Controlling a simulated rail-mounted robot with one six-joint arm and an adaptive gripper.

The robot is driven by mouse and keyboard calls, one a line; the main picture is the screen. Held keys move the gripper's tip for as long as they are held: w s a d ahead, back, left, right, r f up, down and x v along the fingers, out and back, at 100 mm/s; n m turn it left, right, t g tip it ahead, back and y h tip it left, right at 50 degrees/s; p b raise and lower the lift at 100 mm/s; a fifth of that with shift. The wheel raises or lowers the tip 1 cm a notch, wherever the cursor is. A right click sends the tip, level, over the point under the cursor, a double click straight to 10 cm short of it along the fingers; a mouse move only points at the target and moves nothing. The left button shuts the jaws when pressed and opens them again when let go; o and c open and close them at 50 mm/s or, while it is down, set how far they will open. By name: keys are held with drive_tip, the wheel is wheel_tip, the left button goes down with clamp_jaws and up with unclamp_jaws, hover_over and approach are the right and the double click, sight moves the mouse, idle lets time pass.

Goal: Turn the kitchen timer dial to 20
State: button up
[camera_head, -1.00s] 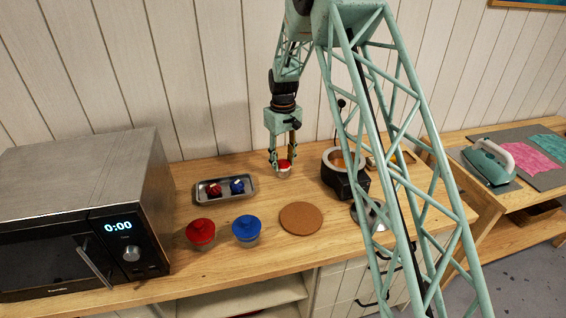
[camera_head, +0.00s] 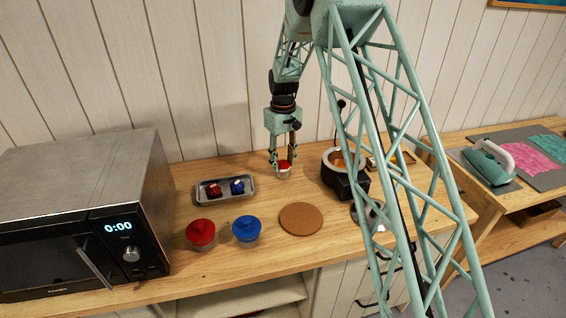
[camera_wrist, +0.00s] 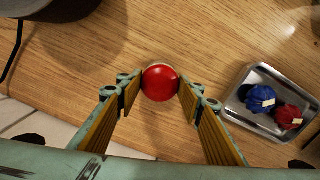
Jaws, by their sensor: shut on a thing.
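The kitchen timer (camera_head: 283,170) stands on the wooden bench, with a round red top and a pale body below it. In the wrist view its red dial (camera_wrist: 160,83) sits between the two fingers. My gripper (camera_head: 283,163) points down over the timer and is shut on the dial; it also shows in the wrist view (camera_wrist: 158,88). The pale rim shows only as a thin edge behind the dial. I cannot read any numbers or a mark on it.
A metal tray (camera_head: 225,200) with red and blue bundles lies left of the timer. A dark pot (camera_head: 345,183) stands right. A microwave (camera_head: 85,225) fills the left.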

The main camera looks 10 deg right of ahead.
sight(283, 163)
drive_tip(key=o, duration=0.8)
drive_tip(key=shift+o, duration=0.2)
wheel_tip(283, 163, up, 12)
idle(0.5)
